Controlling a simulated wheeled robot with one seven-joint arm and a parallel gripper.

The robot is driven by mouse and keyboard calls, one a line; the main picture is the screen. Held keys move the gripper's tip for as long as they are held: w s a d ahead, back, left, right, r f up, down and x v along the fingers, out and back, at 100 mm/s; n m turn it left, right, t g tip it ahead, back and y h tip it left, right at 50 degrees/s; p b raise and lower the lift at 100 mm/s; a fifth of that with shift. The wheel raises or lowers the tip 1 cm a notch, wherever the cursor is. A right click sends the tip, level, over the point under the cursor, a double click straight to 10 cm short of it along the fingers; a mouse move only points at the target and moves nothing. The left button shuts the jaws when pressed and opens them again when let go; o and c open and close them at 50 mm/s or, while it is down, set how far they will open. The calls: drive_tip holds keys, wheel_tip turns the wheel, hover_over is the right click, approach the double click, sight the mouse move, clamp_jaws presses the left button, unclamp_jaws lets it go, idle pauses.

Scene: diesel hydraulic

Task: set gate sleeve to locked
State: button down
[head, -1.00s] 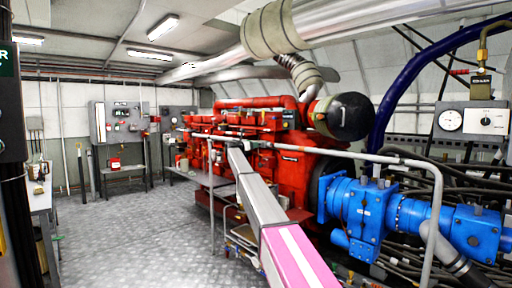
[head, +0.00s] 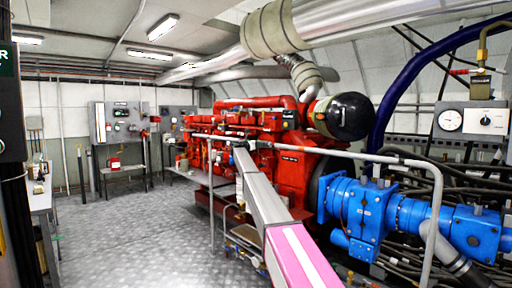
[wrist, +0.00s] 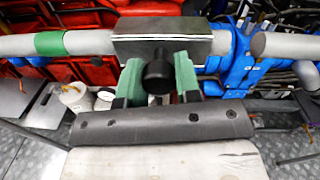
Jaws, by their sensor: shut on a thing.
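The gate sleeve (wrist: 178,46), a grey metal block, sits around the pale rail (wrist: 90,42) in the wrist view. A dark round knob (wrist: 157,74) sticks out from the sleeve towards me. My gripper (wrist: 158,82) has green fingers, one on each side of the knob, and is shut on it. The rail's short end shows right of the sleeve, with a narrow gap before another pale rail piece (wrist: 285,46). A green band (wrist: 48,43) is on the rail to the left, apart from the sleeve. In the head view the sleeve is too small to tell clearly.
A red engine (head: 290,175) stands behind the rail. Blue pipework (head: 365,215) is to the right. A grey handrail (head: 340,155) crosses in front of the engine. The metal floor (head: 130,230) at the left is clear. A side table (head: 42,190) stands at the left edge.

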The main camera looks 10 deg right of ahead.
drive_tip(key=s+d, duration=0.5)
drive_tip(key=s, duration=0.2)
drive_tip(key=shift+s+d, duration=0.3)
drive_tip(key=shift+s, duration=0.1)
drive_tip(key=c, duration=0.8)
unclamp_jaws()
drive_tip(key=shift+s, duration=0.1)
drive_tip(key=v, duration=1)
drive_tip(key=shift+s+a, duration=0.2)
drive_tip(key=shift+a, duration=0.05)
